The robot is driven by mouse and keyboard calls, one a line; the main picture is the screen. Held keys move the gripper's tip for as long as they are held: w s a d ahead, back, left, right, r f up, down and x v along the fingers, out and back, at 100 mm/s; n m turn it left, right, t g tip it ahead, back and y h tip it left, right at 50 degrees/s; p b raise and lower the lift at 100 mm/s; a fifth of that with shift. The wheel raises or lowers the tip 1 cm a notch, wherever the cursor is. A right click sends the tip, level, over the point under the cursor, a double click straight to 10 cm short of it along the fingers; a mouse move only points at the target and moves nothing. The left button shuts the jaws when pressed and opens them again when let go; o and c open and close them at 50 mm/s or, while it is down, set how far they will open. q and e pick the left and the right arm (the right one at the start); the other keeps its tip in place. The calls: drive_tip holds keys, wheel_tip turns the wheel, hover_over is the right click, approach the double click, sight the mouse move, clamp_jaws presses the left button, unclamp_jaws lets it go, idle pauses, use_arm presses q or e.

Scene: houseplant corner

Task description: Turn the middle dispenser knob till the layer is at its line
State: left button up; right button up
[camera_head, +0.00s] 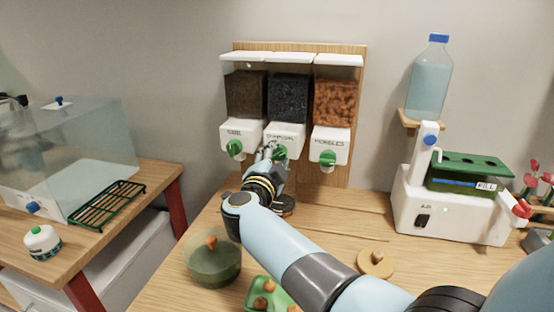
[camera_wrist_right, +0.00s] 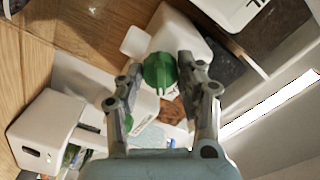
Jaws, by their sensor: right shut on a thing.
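The middle dispenser (camera_head: 285,130), labelled charcoal, holds dark grains behind a clear front and hangs between two others on a wooden board. Its green knob (camera_head: 281,152) is partly hidden by my right gripper (camera_head: 268,156). In the right wrist view the green knob (camera_wrist_right: 160,72) sits between the two fingers of my right gripper (camera_wrist_right: 155,88), which is shut on it. My forearm hides most of the space below the spout. A dark round piece (camera_head: 286,206) shows there beside the arm. I cannot see a layer or its line. My left gripper is out of view.
Left dispenser knob (camera_head: 235,148) and right dispenser knob (camera_head: 327,158) are close on either side. A green-tinted jar (camera_head: 213,266), a green tray (camera_head: 262,291) and a cork lid (camera_head: 376,263) are near my arm. A white machine (camera_head: 450,215) stands at right.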

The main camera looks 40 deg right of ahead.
drive_tip(key=m+b, duration=0.1)
drive_tip(key=m, duration=0.2)
drive_tip(key=shift+f+m, duration=0.1)
drive_tip(key=shift+m, duration=0.2)
drive_tip(key=shift+m+b, duration=0.7)
drive_tip(key=shift+m, duration=0.9)
drive_tip(key=o, duration=1.2)
drive_tip(key=shift+r, duration=0.2)
